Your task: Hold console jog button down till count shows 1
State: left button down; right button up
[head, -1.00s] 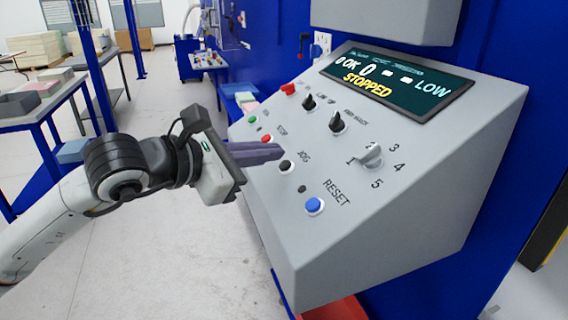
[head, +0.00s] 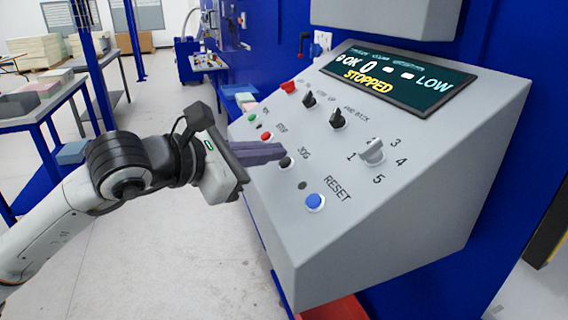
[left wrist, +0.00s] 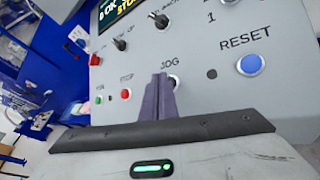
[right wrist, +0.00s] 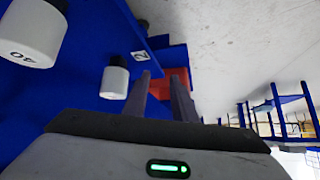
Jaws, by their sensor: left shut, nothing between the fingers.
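The grey console (head: 400,200) has a dark display (head: 398,78) reading OK, 0, two dashes, LOW and STOPPED. The dark JOG button (head: 286,163) is on its sloped panel beside the JOG label. My left gripper (head: 284,151) is shut and empty, its fingertips at the upper edge of the JOG button. In the left wrist view the fingers partly hide the JOG button (left wrist: 174,80). I cannot tell whether they touch it. My right gripper (right wrist: 162,88) is open and empty, away from the panel.
The blue RESET button (head: 315,202) lies below JOG, and the red STOP button (head: 267,135) above it. Several black knobs and a numbered selector (head: 372,151) are on the panel.

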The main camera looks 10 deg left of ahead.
pick_arm(q)
jog(key=shift+w+d+f+b, duration=0.1)
jog(key=shift+d+f+b, duration=0.1)
jog(key=shift+f+b, duration=0.35)
dwell(0.7)
jog(key=shift+r, duration=0.15)
dwell(3.4)
jog(key=shift+s+a+r, duration=0.25)
jog(key=shift+a+r, duration=0.1)
jog(key=shift+r, duration=0.4)
jog(key=r, duration=0.1)
jog(key=s+a+r+p, duration=0.1)
jog(key=r, duration=0.1)
jog(key=a+r, duration=0.1)
jog(key=shift+s+a+r+p, duration=0.1)
jog(key=shift+s+r+p, duration=0.1)
jog(key=shift+p, duration=0.1)
